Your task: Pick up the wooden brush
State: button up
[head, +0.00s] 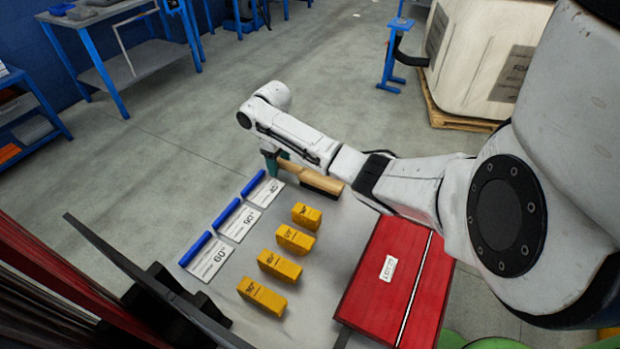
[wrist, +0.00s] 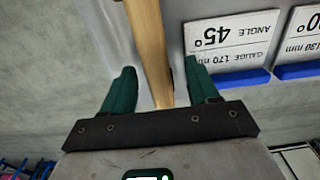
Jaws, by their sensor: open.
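The wooden brush (head: 305,176) lies near the far edge of the grey panel in the head view, with a light wooden handle and a dark bristle part at its right end. Its handle (wrist: 149,50) also shows in the wrist view, running down between the fingers. My gripper (head: 270,158) is at the left end of the handle, partly hidden by my arm.
Angle cards marked 45° (head: 265,191), 90° (head: 238,222) and 60° (head: 208,257) with blue edges lie on the panel (head: 225,285). Several yellow blocks (head: 295,239) stand beside them. A red case (head: 385,275) lies at the right, under my arm.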

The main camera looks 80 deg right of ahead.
jog(key=shift+f, duration=0.6)
jog(key=shift+c, duration=0.4)
grip_shut()
